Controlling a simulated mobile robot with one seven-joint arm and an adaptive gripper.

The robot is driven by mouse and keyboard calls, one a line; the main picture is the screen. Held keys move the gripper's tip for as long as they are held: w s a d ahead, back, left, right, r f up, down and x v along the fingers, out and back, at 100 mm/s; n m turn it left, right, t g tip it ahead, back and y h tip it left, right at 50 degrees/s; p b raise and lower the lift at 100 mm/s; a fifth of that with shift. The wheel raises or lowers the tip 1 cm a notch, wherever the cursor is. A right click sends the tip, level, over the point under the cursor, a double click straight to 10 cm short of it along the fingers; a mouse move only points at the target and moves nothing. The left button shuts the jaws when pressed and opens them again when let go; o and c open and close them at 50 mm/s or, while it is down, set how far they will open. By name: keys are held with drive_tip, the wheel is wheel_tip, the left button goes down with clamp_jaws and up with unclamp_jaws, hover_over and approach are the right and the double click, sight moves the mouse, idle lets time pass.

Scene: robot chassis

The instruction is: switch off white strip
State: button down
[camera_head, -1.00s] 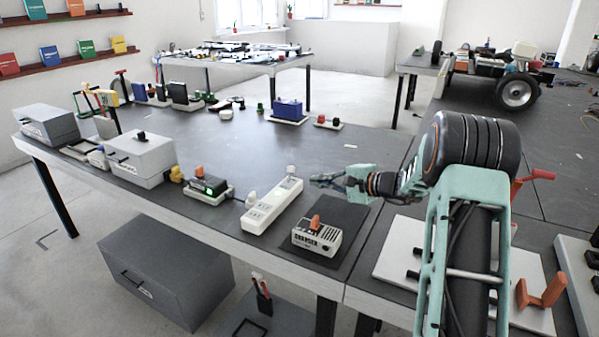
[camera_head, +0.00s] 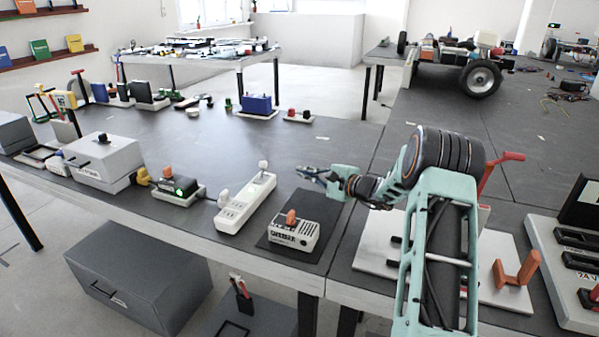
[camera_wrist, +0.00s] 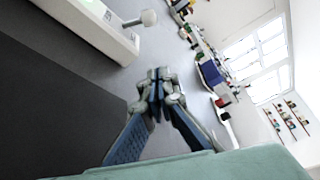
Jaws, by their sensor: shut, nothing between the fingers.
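The white power strip (camera_head: 246,202) lies on the dark table in the head view, running from front left to back right. It has sockets at its front end and a white knob-like switch (camera_head: 263,166) at its far end. In the wrist view the strip (camera_wrist: 92,22) shows at the upper left, and the knob (camera_wrist: 149,18) sticks out from its end. My gripper (camera_head: 303,172) is to the right of the strip's far end, apart from it and above the table. In the wrist view my gripper (camera_wrist: 158,76) has its fingertips together and holds nothing.
A white charger box (camera_head: 293,232) with an orange switch stands on a dark mat right of the strip. A box with a green light (camera_head: 178,188) stands to the left. Grey boxes (camera_head: 104,160) stand farther left. The table behind the strip is mostly clear.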

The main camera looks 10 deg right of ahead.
sight(263, 164)
drive_tip(key=x, duration=0.7)
drive_tip(key=shift+w+a+f, duration=0.1)
drive_tip(key=shift+w+a, duration=0.05)
drive_tip(key=shift+s+a+r, duration=0.15)
drive_tip(key=shift+a+r, duration=0.1)
drive_tip(key=shift+a, duration=0.35)
drive_tip(key=shift+s+a+r, duration=0.15)
drive_tip(key=shift+a+r, duration=0.1)
drive_tip(key=shift+a, duration=0.35)
drive_tip(key=shift+s+a+r, duration=0.1)
drive_tip(key=shift+a+r, duration=0.1)
drive_tip(key=shift+a, duration=0.4)
drive_tip(key=shift+b, duration=0.65)
drive_tip(key=shift+s, duration=0.1)
